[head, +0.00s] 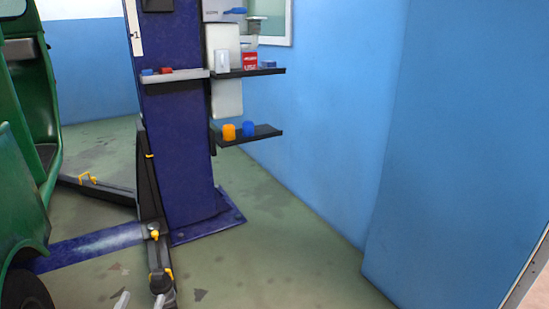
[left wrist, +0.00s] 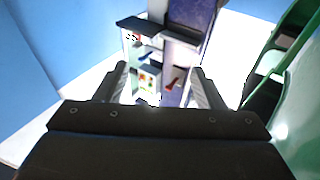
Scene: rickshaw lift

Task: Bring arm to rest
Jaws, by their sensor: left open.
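My left gripper (head: 141,301) shows only as two pale fingertips at the bottom edge of the head view, in front of the lift's lower arm. In the left wrist view, my left gripper (left wrist: 160,90) has its fingers wide apart with nothing between them. Beyond the gap stands the blue lift column (left wrist: 182,55), with a panel (left wrist: 148,78) bearing small coloured parts. The gripper is apart from the column. My right gripper is in neither view.
The blue lift column (head: 178,110) stands at centre left with shelves (head: 250,135) holding an orange and a blue cup. A green rickshaw (head: 20,190) is at the left, with lift arms (head: 95,245) by it. Blue walls (head: 460,150) close off the right. Floor (head: 290,260) right of the column is clear.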

